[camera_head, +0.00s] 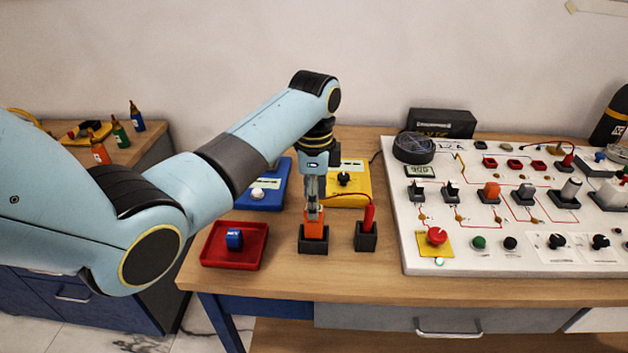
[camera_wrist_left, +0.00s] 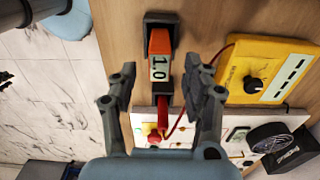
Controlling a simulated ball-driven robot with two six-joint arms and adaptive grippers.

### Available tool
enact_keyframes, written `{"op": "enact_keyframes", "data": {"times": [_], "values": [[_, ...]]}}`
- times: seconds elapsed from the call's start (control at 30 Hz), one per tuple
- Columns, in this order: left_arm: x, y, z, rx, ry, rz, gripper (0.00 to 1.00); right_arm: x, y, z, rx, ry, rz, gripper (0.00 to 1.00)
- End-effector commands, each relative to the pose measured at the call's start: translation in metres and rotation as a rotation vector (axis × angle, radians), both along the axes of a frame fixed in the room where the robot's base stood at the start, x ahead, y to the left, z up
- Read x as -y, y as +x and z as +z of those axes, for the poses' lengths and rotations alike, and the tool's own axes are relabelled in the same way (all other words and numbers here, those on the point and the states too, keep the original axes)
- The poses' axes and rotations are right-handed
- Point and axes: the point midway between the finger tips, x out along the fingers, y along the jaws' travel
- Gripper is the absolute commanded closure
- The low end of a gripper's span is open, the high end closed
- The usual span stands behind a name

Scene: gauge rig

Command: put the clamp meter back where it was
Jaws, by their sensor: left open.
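The orange clamp meter (camera_head: 315,229) stands upright in a black holder (camera_head: 313,246) near the table's front edge. In the left wrist view the clamp meter (camera_wrist_left: 160,42) shows a display reading 1.0, and its lower end is in the black holder (camera_wrist_left: 161,19). My left gripper (camera_head: 313,203) is right above the clamp meter, pointing down. In the wrist view the left gripper (camera_wrist_left: 160,82) is open, its fingers spread to either side of the meter's line, with visible gaps. My right gripper is not in view.
A red probe (camera_head: 368,218) stands in its own black holder (camera_head: 366,238) just to the right. A red tray (camera_head: 218,262) holding a blue piece lies left. Blue (camera_head: 264,197) and yellow (camera_head: 357,190) instruments stand behind. A white panel (camera_head: 450,258) fills the right side.

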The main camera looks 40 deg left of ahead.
Motion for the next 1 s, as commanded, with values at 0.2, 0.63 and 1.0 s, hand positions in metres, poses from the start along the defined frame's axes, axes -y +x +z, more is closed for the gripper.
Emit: {"op": "enact_keyframes", "data": {"times": [0.2,0.63,1.0], "values": [[0.0,0.001,0.038,0.003,-0.001,-0.001,0.51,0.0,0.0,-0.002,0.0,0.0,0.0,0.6],[0.0,0.0,0.051,-0.001,-0.001,-0.001,0.51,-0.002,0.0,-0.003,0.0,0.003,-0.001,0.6],[0.001,-0.01,0.044,0.008,0.005,0.03,0.51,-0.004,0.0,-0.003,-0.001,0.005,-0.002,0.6]]}}
